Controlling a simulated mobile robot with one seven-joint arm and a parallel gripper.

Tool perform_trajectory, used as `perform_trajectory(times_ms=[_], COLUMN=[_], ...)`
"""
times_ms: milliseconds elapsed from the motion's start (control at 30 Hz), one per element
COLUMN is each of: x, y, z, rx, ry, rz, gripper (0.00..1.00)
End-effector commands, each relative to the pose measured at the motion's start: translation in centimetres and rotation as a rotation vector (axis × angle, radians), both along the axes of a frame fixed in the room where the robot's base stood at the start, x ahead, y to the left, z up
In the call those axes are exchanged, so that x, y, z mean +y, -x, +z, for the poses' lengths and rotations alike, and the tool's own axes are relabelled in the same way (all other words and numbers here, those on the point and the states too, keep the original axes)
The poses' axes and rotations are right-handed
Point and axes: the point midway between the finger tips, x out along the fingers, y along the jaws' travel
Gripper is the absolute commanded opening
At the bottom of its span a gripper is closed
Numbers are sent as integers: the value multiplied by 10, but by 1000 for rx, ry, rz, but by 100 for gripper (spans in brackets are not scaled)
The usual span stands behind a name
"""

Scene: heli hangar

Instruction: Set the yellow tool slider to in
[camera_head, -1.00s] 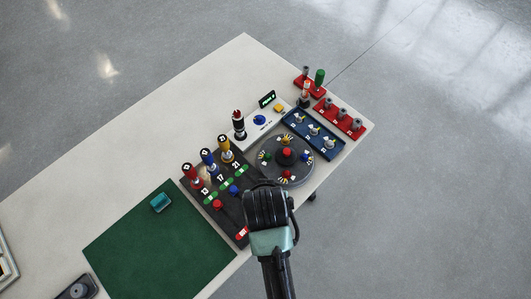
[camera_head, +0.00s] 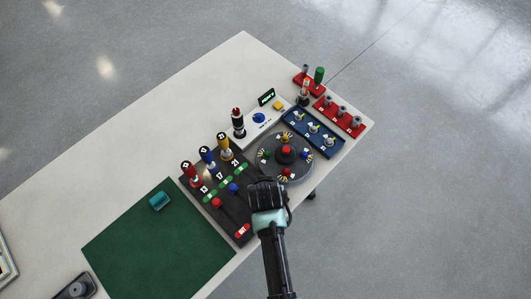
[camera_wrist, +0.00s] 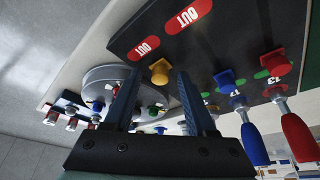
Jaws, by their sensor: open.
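The yellow tool slider (camera_wrist: 160,72) shows in the wrist view as a small yellow knob on the dark panel (camera_wrist: 205,45), beside a red OUT label (camera_wrist: 147,47). In the head view my gripper hides it. My gripper (camera_wrist: 158,76) is open, its two dark fingers reaching toward the panel with the yellow knob seen between their tips. Contact cannot be told. In the head view my gripper (camera_head: 267,192) hangs over the right edge of the panel. The blue slider (camera_wrist: 225,79) and red slider (camera_wrist: 273,62) sit to the right in the wrist view.
Red, blue and yellow upright handles (camera_head: 225,147) stand along the panel's far side. A round grey dial (camera_head: 268,157) lies beside my gripper. Blue (camera_head: 311,133) and red (camera_head: 338,117) racks are behind it. A green mat (camera_head: 155,245) is at left, mostly clear.

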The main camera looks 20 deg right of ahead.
Motion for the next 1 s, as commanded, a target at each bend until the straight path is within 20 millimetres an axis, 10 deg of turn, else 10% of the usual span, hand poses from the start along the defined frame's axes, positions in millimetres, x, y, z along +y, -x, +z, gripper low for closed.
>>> perform_trajectory(times_ms=[133,433,1000], x=[0,0,0], y=[0,0,0], z=[0,0,0], rx=[0,0,1], ry=[0,0,0], rz=[0,0,0], gripper=[53,0,0])
